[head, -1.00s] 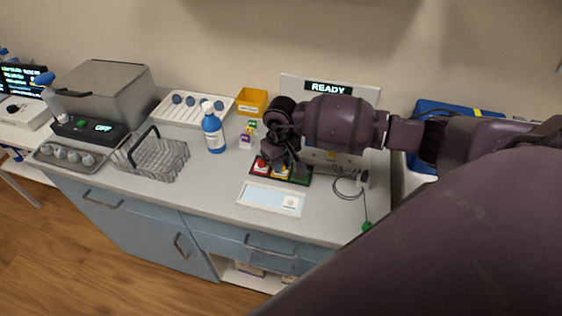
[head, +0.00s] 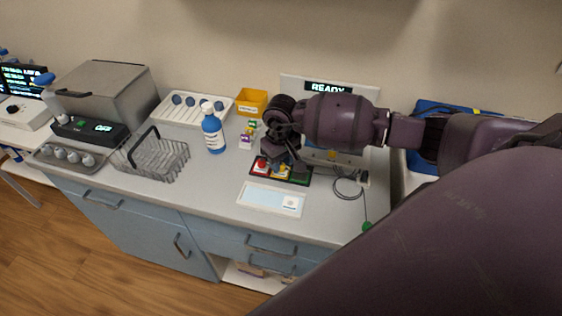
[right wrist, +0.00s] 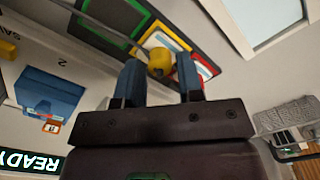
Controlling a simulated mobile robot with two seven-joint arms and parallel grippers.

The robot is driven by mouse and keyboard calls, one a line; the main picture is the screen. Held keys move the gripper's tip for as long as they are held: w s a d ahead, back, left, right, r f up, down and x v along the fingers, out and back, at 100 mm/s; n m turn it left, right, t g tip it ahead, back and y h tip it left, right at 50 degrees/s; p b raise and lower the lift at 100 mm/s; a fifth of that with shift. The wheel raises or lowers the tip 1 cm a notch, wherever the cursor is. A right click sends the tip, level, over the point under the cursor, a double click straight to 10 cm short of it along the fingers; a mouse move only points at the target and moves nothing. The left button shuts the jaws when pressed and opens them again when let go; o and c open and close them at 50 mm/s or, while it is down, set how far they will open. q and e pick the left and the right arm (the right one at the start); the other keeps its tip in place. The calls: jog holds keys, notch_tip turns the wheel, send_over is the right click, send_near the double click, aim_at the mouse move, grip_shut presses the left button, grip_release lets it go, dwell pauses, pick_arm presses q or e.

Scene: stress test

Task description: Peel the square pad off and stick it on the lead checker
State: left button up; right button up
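A small white square pad (head: 290,203) lies on the right end of a pale-blue sheet (head: 258,197) in a white frame at the counter's front. The lead checker appears to be the white upright panel (head: 368,93) with a lit READY display, which also shows in the right wrist view (right wrist: 32,163). My right gripper (head: 279,168) is over the colored mat behind the sheet, partly hiding it. In the right wrist view its fingers (right wrist: 161,78) are apart, with a round yellow knob (right wrist: 159,62) just beyond and between the tips; contact is not clear. My left gripper is not in view.
The mat (head: 304,177) has red, yellow and green fields. A cable (head: 347,187) with a green end hangs over the counter edge. A blue bottle (head: 213,134), wire basket (head: 150,158) and yellow bin (head: 251,102) stand left. Counter left of the sheet is clear.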

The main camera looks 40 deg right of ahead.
jog(key=shift+r+p, duration=0.5)
jog(key=shift+r, duration=1.15)
jog(key=o, duration=0.6)
jog(key=shift+c, duration=0.2)
jog(key=shift+r, duration=0.1)
jog(key=shift+r, duration=1.4)
